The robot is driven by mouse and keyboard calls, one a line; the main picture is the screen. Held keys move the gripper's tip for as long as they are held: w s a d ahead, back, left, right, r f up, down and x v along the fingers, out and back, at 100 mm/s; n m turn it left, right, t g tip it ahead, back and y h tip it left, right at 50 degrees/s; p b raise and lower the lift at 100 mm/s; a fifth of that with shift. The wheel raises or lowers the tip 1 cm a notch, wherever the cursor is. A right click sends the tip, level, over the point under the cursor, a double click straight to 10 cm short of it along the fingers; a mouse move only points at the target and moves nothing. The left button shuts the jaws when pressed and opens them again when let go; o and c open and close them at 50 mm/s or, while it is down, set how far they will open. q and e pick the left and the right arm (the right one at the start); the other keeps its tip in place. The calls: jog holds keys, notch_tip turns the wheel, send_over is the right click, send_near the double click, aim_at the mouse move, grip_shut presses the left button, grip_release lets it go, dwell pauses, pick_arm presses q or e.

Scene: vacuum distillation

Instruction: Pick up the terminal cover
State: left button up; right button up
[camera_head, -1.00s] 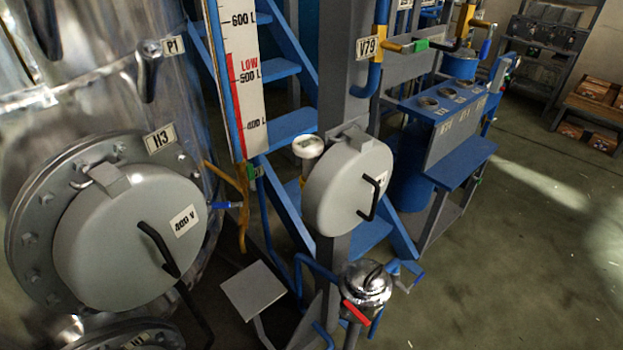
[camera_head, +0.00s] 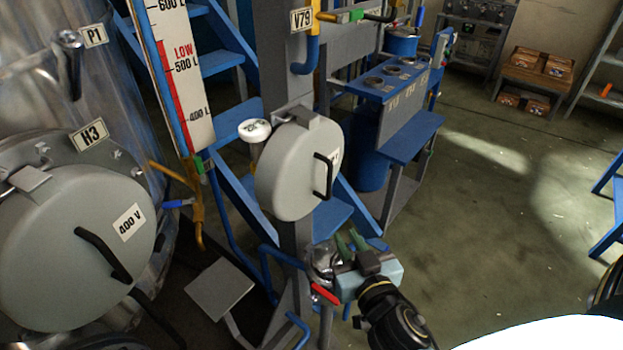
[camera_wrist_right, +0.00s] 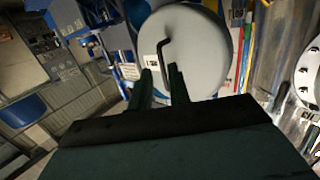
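A round grey cover (camera_head: 288,180) with a black bar handle (camera_head: 324,176) is mounted on the grey post, mid-view. A second, larger grey cover (camera_head: 70,255), labelled 400 V, sits on the metal tank at the left. I cannot tell from the label which is the terminal cover. My right gripper (camera_head: 348,243) is below and slightly right of the post's cover, fingers apart and empty. In the right wrist view, this cover (camera_wrist_right: 200,55) and its handle (camera_wrist_right: 164,54) appear beyond the open fingertips (camera_wrist_right: 160,78), apart from them. My left gripper is out of view.
A steel vessel with a red handle (camera_head: 325,293) is just left of my right gripper. A white-capped gauge (camera_head: 254,130) stands beside the post's cover. Blue stairs (camera_head: 233,115) rise behind. The floor (camera_head: 490,210) on the right is open.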

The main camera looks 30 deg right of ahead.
aim_at(330, 184)
jog(key=shift+t, duration=0.6)
jog(key=w+r, duration=0.1)
jog(key=w, duration=0.1)
jog(key=w+d+r+p, duration=0.1)
jog(key=w, duration=0.1)
jog(key=w+r, duration=0.2)
jog(key=shift+w+d+p, duration=0.3)
jog(key=shift+w+p, duration=0.05)
jog(key=shift+w+d+p, duration=0.2)
jog(key=shift+w+d, duration=0.05)
jog(key=shift+w, duration=0.8)
jog(key=shift+w+d+p, duration=0.25)
jog(key=shift+w+d, duration=0.05)
jog(key=shift+w, duration=0.7)
jog(key=shift+w+d+p, duration=0.2)
jog(key=shift+w+d, duration=0.05)
jog(key=shift+w, duration=0.8)
jog(key=shift+c, duration=0.5)
grip_shut()
jog(key=shift+r, duration=0.15)
